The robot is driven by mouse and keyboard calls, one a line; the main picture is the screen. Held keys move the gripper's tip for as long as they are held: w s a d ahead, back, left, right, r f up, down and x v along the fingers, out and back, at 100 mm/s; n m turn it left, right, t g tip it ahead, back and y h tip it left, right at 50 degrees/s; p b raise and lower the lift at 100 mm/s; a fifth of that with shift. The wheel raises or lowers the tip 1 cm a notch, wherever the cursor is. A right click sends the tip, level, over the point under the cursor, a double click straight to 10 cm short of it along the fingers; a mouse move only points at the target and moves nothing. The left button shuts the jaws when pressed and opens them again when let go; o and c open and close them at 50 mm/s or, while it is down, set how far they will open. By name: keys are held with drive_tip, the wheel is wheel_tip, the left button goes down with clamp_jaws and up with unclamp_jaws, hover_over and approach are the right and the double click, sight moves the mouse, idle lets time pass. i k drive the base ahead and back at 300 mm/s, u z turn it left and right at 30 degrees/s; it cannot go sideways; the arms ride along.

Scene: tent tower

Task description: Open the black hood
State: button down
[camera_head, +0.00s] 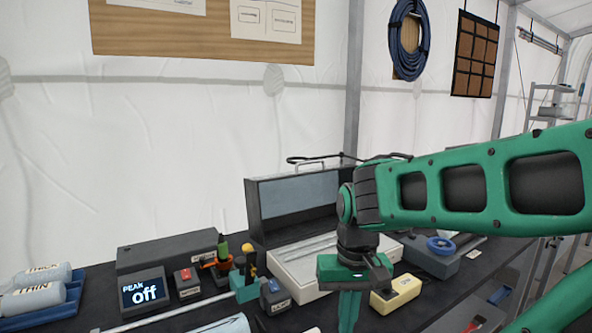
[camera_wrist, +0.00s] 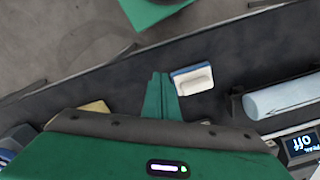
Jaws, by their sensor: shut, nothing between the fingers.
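The black hood (camera_head: 254,212) is a dark, box-like frame with a grey panel, on the bench in the head view. It stands upright at the back of a pale, low base (camera_head: 300,272), and the space over the base is open at the front. My gripper (camera_head: 350,308) is green and points down in front of the base's right part, apart from the hood. In the wrist view its fingers (camera_wrist: 160,84) are together with nothing between them. My arm hides the hood's right side. I cannot make out the hood in the wrist view.
A yellow block (camera_head: 397,293) lies right of my gripper. Left of it are small labelled boxes (camera_head: 187,282), a tool holder (camera_head: 243,286) and a display reading "off" (camera_head: 145,292). A blue-and-white block (camera_wrist: 193,79) lies near the fingers. A dark box with a blue ring (camera_head: 441,246) stands right.

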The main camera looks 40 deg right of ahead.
sight(294, 195)
drive_tip(key=u, duration=0.35)
drive_tip(key=k, duration=1.35)
drive_tip(key=z, duration=0.65)
drive_tip(key=i, duration=1.05)
